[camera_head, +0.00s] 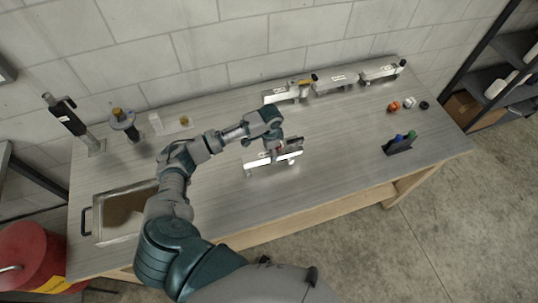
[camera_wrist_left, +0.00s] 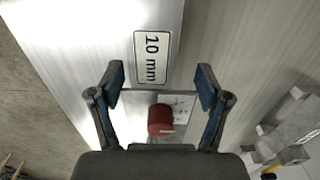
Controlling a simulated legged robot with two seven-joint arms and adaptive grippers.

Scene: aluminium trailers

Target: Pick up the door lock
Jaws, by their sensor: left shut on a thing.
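My left gripper (camera_head: 273,150) is over a bright aluminium piece (camera_head: 259,164) in the middle of the bench. In the left wrist view its two blue-padded fingers (camera_wrist_left: 161,82) stand wide apart. The contact at the pads is partly hidden, and I cannot tell whether the block is clear of the bench. My right gripper is not in view.
Aluminium fixtures (camera_head: 335,83) line the back of the bench (camera_head: 335,190). Small round parts (camera_head: 394,106) and a dark holder (camera_head: 398,145) are at the right. A metal tray (camera_head: 110,237) and two upright fixtures (camera_head: 125,120) are at the left. The front middle is clear.

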